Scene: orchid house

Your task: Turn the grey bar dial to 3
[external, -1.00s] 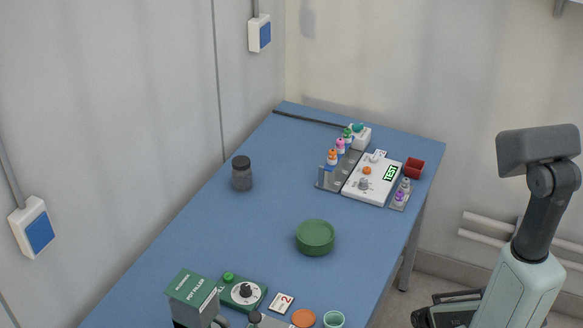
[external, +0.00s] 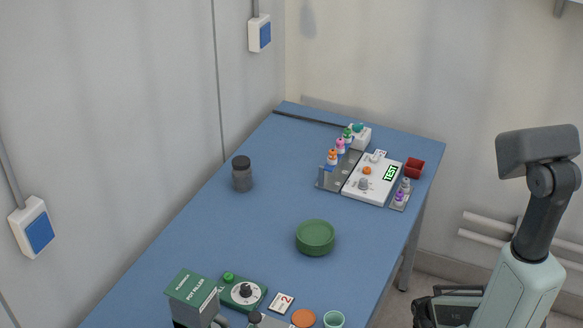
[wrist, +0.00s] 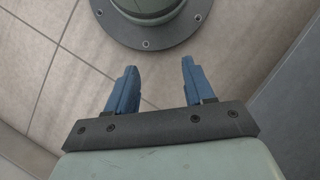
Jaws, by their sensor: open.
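A grey knob (external: 363,184) sits on the white panel box (external: 357,195) at the far end of the blue table, below an orange button (external: 367,170). The box has a lit green display (external: 391,173). The knob's pointing direction and any numbers around it are too small to read. A darker knob on a white disc (external: 246,291) is on the green pot filler unit at the near end. My gripper (wrist: 158,68) is open and empty, its two blue fingers apart above the tiled floor. It is off the table, away from both knobs.
A green round dish (external: 315,238) stands mid-table, and a dark jar (external: 242,174) near the left edge. Several small bottles (external: 340,147) stand beside the panel, with red pots (external: 414,168) to its right. A card reading 2 (external: 282,303) lies near the pot filler. The table's middle is mostly clear.

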